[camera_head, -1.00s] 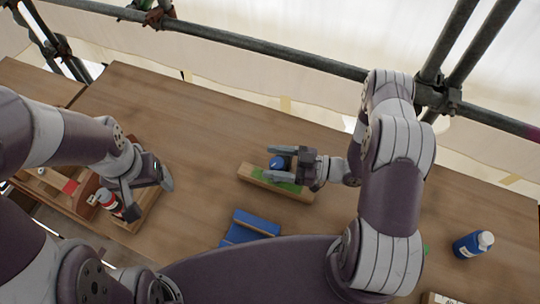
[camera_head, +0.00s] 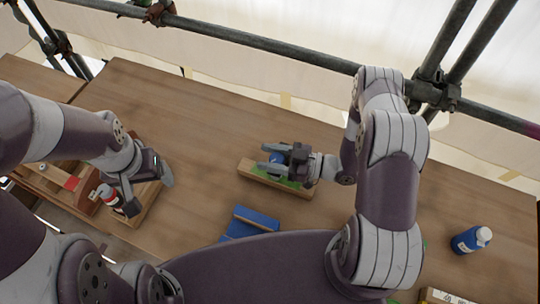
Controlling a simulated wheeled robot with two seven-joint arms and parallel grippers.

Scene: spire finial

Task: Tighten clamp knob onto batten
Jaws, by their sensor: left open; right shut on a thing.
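The wooden batten (camera_head: 248,172) lies on the table at the middle of the head view, with a green patch on its top. A blue clamp knob (camera_head: 276,158) sits on the batten. My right gripper (camera_head: 272,159) reaches in from the right and is shut on the blue knob; its fingers and wrist hide part of the knob and of the batten's right half. My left gripper (camera_head: 150,185) is open at the left, over a wooden piece and close to a red and white bottle (camera_head: 106,195). I cannot tell whether it touches the bottle.
A wooden tray (camera_head: 50,180) is at the far left. Scaffold pipes (camera_head: 270,48) run behind the table, whose back middle is clear.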

